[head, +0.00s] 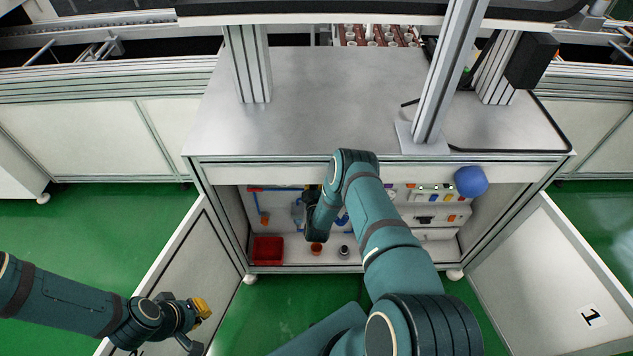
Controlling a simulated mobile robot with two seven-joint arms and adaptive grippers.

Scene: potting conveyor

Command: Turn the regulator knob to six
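The open cabinet (480,168) under the grey table has a white back panel with blue tubing and fittings (298,212) at its left part. No regulator knob or dial number can be made out. My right arm reaches into the cabinet, and my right gripper (311,196) is in front of the tubing area, dark and mostly covered by my own wrist. Its fingers and any contact are unclear. My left gripper (192,322) is low at the left, beside the open left door (195,258). A yellow piece (201,307) shows at its fingers; whether it is held is unclear.
A red bin (267,250), a small orange pot (316,248) and a dark-and-silver item (343,251) stand on the cabinet floor. A blue ball-like object (470,181) is at the upper right of the opening. The right door (540,270), marked 1, stands open.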

